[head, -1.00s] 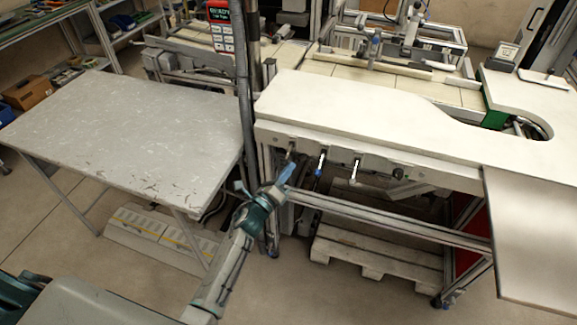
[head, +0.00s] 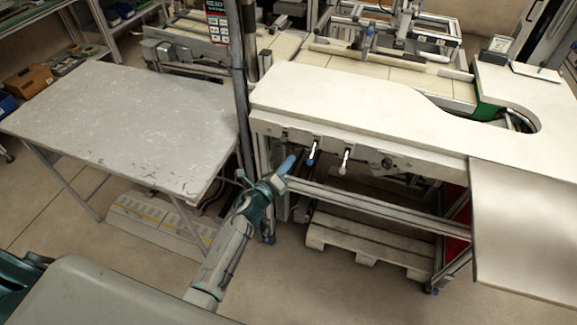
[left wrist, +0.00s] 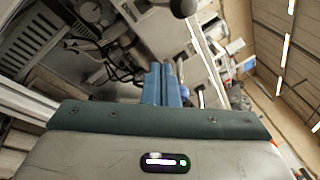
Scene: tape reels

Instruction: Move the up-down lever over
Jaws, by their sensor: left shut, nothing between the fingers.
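Several levers and fittings line the front edge of the white worktable (head: 340,100). I cannot tell which is the up-down lever. A dark round knob (left wrist: 183,7) shows at the top edge of that view. My right gripper is out of view.
A grey worn table (head: 130,125) stands at the left, with an upright post (head: 243,80) between the tables. A frame rail (head: 375,207) and a wooden pallet (head: 365,238) lie below the levers. A lower panel (head: 525,220) juts out at the right.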

